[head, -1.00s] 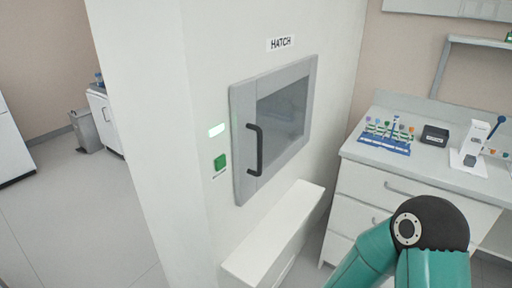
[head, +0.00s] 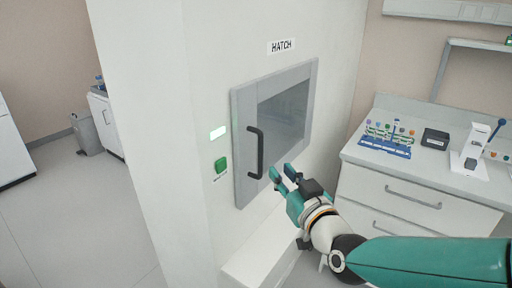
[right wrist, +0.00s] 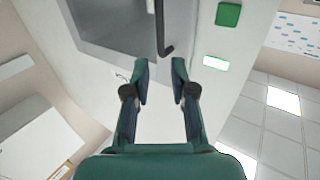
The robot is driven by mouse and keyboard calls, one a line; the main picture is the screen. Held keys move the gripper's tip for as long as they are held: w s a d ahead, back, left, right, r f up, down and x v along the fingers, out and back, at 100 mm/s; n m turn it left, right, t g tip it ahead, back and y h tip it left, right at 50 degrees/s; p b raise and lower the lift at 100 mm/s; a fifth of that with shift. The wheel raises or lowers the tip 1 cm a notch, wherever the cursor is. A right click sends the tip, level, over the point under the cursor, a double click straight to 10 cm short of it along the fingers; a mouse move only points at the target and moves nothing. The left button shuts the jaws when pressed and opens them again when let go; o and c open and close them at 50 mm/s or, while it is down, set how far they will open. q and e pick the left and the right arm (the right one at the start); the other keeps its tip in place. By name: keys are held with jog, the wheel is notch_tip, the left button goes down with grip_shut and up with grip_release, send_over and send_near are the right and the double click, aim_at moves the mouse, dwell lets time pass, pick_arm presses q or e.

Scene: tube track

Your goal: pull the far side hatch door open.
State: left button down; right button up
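The hatch door (head: 297,100) is a grey-framed panel with a dark window, set in a white wall under a "HATCH" sign (head: 281,46). It looks shut. Its black vertical handle (head: 255,152) is on the left side of the door. My right gripper (head: 282,173) is open and empty, just right of the handle's lower end and apart from it. In the right wrist view the gripper (right wrist: 160,75) has its two fingers spread, with the handle (right wrist: 161,30) beyond the gap between them. My left gripper is not in view.
A green button (head: 221,164) and a lit panel (head: 217,132) are on the wall left of the door. A white ledge (head: 240,268) juts out below. A counter (head: 440,178) at right holds a blue tube rack (head: 386,146), a black box (head: 435,138) and a white device.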

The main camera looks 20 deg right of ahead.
aim_at(262, 149)
jog(key=w+p, duration=0.1)
jog(key=w, duration=0.3)
jog(key=w+p, duration=0.1)
jog(key=w, duration=0.3)
jog(key=w+a+p, duration=0.1)
jog(key=w, duration=0.3)
jog(key=shift+w+f, duration=0.1)
jog(key=shift+w, duration=0.3)
grip_shut()
